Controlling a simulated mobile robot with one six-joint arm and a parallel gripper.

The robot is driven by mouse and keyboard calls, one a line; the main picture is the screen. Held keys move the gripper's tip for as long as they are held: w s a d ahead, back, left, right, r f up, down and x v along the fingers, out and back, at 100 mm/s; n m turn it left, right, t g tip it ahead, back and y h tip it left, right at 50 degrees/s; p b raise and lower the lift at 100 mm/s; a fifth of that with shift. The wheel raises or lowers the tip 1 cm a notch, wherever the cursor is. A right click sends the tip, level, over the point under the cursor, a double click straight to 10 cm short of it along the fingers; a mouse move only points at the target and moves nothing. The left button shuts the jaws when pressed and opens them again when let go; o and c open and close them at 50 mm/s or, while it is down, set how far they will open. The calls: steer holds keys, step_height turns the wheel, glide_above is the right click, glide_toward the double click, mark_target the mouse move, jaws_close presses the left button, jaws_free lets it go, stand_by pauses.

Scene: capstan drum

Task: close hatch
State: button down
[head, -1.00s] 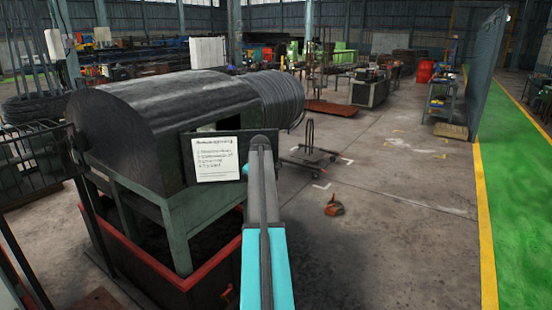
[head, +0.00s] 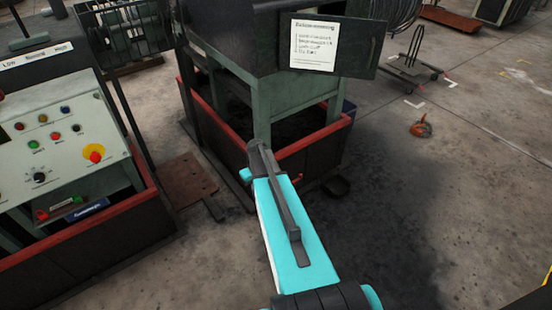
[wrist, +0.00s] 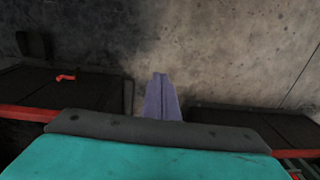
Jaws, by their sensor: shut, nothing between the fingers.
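The hatch (head: 357,50) is a dark panel with a white printed sign (head: 314,45) and a thin handle near its right edge. In the head view it sticks out past the right side of the dark drum housing (head: 228,45), so it appears swung open. The opening behind it cannot be seen now. My teal arm points forward below the hatch in the head view; my gripper's fingers cannot be made out there. In the wrist view my gripper (wrist: 162,98) shows as grey-purple fingers pressed together and empty, above floor between dark red-rimmed walls. The hatch is not visible there.
The green stand sits in a dark red-rimmed tray (head: 310,141). A control desk (head: 62,145) with buttons and a wire guard (head: 125,28) are at left. An orange object (head: 421,129) lies on the floor at right. A wheeled trolley (head: 413,65) stands behind it. Floor at right is mostly clear.

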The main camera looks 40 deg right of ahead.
steer(key=s+a+f+g+b, duration=0.1)
steer(key=s+a+f+g, duration=0.1)
steer(key=s+a+f, duration=0.65)
steer(key=s+a+f+g, duration=0.1)
steer(key=s+a+f, duration=0.2)
steer(key=s+a, duration=0.55)
steer(key=s+a+f+n+g+b, duration=0.1)
steer(key=s+a+f+g, duration=0.2)
steer(key=s+a, duration=0.9)
steer(key=s+f, duration=0.1)
steer(key=s, duration=0.2)
steer(key=shift+s+a+h+b, duration=0.15)
steer(key=shift+h+b, duration=0.15)
